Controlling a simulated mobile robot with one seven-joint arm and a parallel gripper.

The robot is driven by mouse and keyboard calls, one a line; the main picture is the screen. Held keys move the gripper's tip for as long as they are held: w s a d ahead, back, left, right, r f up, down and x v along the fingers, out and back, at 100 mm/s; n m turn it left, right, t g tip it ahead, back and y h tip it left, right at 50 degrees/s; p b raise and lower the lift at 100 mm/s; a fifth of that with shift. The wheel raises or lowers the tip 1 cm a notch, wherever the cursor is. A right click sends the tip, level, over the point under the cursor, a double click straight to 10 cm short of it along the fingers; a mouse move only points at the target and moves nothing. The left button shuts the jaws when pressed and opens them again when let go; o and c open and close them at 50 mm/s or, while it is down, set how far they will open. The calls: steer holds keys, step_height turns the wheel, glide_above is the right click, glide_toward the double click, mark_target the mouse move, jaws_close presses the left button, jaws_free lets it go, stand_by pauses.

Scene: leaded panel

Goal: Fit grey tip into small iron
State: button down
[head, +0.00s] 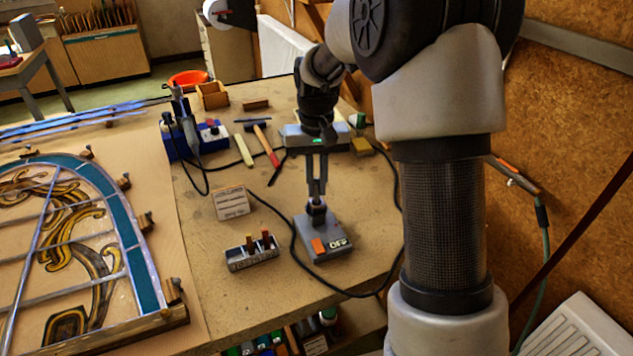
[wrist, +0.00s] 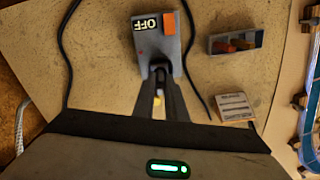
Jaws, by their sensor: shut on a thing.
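My gripper (head: 317,192) points down over the grey box (head: 337,243), which bears an orange switch and the label OFF. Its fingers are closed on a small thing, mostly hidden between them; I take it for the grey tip. In the wrist view a small yellow and white bit (wrist: 158,100) shows between the fingers. The fingertips meet at a dark upright collar (head: 317,211) on the box, probably the small iron's end. I cannot tell whether the held thing is in the collar or just above it. The grey box also shows in the wrist view (wrist: 143,44).
A grey rack (head: 252,262) with a brown and a red tip stands left of the box. A black cable curves beside the box. A blue station (head: 190,140) and a red-handled tool (head: 266,146) lie farther back; the leaded panel (head: 148,283) is left.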

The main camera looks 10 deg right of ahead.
mark_target(316, 178)
steer(key=shift+f+b, duration=0.65)
steer(key=shift+f, duration=0.55)
steer(key=c, duration=1.7)
jaws_free()
steer(key=shift+r, duration=0.1)
step_height(316, 178, up, 17)
steer(key=shift+r+p, duration=0.15)
steer(key=shift+p, duration=0.75)
